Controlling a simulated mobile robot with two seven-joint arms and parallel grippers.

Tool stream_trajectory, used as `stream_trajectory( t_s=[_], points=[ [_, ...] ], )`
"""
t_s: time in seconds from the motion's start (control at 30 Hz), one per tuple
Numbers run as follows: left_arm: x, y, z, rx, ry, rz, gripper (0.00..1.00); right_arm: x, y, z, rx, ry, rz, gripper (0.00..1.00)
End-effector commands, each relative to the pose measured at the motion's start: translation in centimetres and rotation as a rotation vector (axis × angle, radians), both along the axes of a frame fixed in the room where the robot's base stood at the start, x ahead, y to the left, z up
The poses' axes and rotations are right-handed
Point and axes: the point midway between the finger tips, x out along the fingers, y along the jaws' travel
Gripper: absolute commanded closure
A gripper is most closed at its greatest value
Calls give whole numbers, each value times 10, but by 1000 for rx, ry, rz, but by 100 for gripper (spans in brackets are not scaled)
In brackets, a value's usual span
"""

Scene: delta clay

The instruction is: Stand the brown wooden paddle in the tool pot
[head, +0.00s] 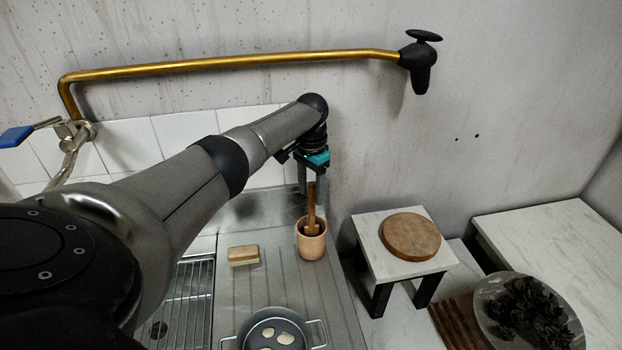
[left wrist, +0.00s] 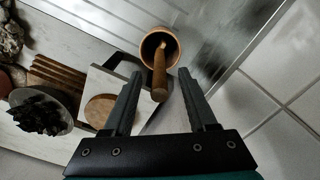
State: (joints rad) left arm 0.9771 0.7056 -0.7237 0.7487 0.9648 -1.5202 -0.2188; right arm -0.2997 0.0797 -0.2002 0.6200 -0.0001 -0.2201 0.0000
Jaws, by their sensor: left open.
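The brown wooden paddle (head: 311,210) stands upright in the tool pot (head: 311,247), a tan clay pot on the metal drainboard. In the left wrist view the paddle (left wrist: 159,77) rises out of the pot (left wrist: 171,42), and its handle end points toward the camera. My left gripper (head: 311,190) is above the pot. In the left wrist view its two fingers (left wrist: 166,88) are spread apart, with the handle end between them and a gap on each side. The paddle's lower end is partly hidden inside the pot. My right gripper is not in view.
A tan block (head: 243,255) and a grey two-handled pan (head: 273,332) with pale pieces are on the drainboard. Right of the pot is a small white stand (head: 377,250) with a round wooden board (head: 409,236). A brass pipe (head: 230,65) runs along the wall above.

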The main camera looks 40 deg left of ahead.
Motion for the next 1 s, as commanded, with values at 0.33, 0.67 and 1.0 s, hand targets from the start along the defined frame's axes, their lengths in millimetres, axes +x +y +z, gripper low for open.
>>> stream_trajectory(
  t_s=[0.33,0.67,1.0],
  points=[
    [1,1,63,1,-7,0,42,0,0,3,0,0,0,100],
    [1,0,132,1,-4,1,42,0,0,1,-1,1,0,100],
    [0,0,152,0,-1,0,42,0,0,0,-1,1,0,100]
  ],
)
